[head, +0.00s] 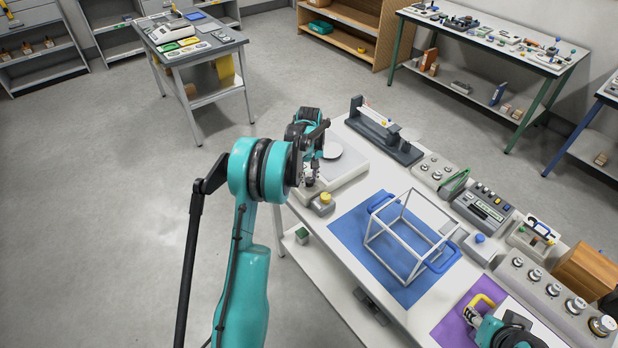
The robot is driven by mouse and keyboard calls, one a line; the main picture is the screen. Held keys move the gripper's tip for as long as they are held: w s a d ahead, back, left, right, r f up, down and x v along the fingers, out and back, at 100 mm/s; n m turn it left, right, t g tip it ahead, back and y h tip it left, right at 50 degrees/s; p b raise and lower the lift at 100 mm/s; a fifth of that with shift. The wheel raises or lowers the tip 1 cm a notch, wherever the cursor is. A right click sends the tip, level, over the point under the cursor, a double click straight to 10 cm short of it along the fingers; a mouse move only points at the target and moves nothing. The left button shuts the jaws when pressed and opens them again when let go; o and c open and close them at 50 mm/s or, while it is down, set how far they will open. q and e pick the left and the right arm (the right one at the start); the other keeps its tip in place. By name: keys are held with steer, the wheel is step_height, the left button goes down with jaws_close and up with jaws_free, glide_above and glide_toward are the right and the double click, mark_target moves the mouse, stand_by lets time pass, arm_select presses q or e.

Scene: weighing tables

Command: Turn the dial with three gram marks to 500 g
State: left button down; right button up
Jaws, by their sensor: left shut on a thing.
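My left gripper (311,183) reaches down to the front of a white weighing device (342,172) with a round pale plate, at the far left end of the white table. Its fingers are shut on a small dark dial there, mostly hidden by the fingers. The gram marks and the dial's setting are too small to read. My right arm comes in at the bottom right. Its gripper (473,316) is beside a yellow handle-like thing (485,301) over a purple mat; I cannot tell whether it is open or touching it.
A small box with a yellow knob (323,203) stands close to the left gripper. A white wire frame with blue handles (404,222) stands on a blue mat (345,226). A dark balance (386,135) and knob panels (555,290) line the table's back edge.

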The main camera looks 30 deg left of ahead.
mark_target(309, 180)
arm_select(q)
steer(key=m, duration=0.4)
steer(key=shift+m, duration=0.3)
steer(key=m, duration=0.4)
steer(key=shift+m+b, duration=0.3)
steer(key=shift+m, duration=0.1)
steer(key=c, duration=1.2)
jaws_free()
steer(key=shift+r, duration=0.1)
step_height(309, 180, up, 12)
steer(key=shift+f, duration=0.1)
